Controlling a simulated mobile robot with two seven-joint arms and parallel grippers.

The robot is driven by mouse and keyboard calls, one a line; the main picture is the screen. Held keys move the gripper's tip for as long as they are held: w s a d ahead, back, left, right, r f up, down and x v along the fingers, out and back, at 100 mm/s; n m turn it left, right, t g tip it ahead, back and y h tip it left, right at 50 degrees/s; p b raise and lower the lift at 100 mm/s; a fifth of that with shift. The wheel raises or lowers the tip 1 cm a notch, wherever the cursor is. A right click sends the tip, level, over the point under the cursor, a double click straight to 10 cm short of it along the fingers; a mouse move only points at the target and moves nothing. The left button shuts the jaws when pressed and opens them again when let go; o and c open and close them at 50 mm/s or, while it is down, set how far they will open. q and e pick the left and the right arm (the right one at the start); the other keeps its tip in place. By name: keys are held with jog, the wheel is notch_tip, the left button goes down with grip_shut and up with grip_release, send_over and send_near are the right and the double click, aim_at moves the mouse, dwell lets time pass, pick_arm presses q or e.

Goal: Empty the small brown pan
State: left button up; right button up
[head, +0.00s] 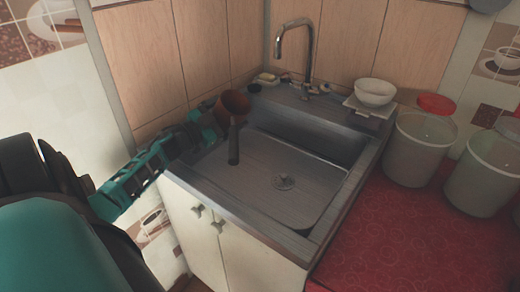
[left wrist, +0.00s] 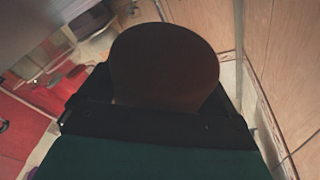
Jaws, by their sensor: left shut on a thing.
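The small brown pan (head: 234,104) is up above the left back part of the sink, tilted, with its dark handle pointing down toward the basin. My left gripper (head: 212,128) reaches in from the left and is shut on the pan at its body. In the left wrist view the pan (left wrist: 165,65) fills the middle as a dark round shape against the jaws (left wrist: 150,112). I cannot tell whether anything is inside the pan. My right gripper is in neither view.
The metal sink (head: 270,185) is below, its basin clear around the drain. A tall faucet (head: 308,50) rises behind it. A white bowl (head: 374,92) stands at the back right. Pale canisters (head: 418,150) stand on the red counter (head: 400,240). Wood-panelled wall is close behind the pan.

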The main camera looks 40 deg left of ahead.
pick_arm(q)
jog(key=shift+w+d+f+m, duration=0.1)
jog(key=shift+d+f+m, duration=0.15)
jog(key=shift+f+m, duration=0.25)
jog(key=shift+d+m+g+b, duration=0.1)
jog(key=shift+m+g+b, duration=0.25)
jog(key=shift+m, duration=0.15)
jog(key=shift+d+f+m, duration=0.1)
jog(key=shift+f+m, duration=0.1)
jog(key=shift+m, duration=0.1)
jog(key=shift+r+m+g+p, duration=0.25)
jog(key=shift+r+m+p, duration=0.05)
jog(key=shift+r+m, duration=0.35)
jog(key=shift+w+r+m+g+p, duration=0.1)
jog(key=shift+r+m+g+p, duration=0.3)
jog(key=shift+m, duration=0.45)
jog(key=shift+d+r+m+p, duration=0.15)
jog(key=shift+r+m+p, duration=0.15)
jog(key=shift+r+p, duration=0.25)
jog(key=shift+r, duration=0.15)
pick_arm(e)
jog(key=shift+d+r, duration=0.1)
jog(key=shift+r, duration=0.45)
pick_arm(q)
jog(key=shift+r+y, duration=0.15)
jog(key=shift+y, duration=0.15)
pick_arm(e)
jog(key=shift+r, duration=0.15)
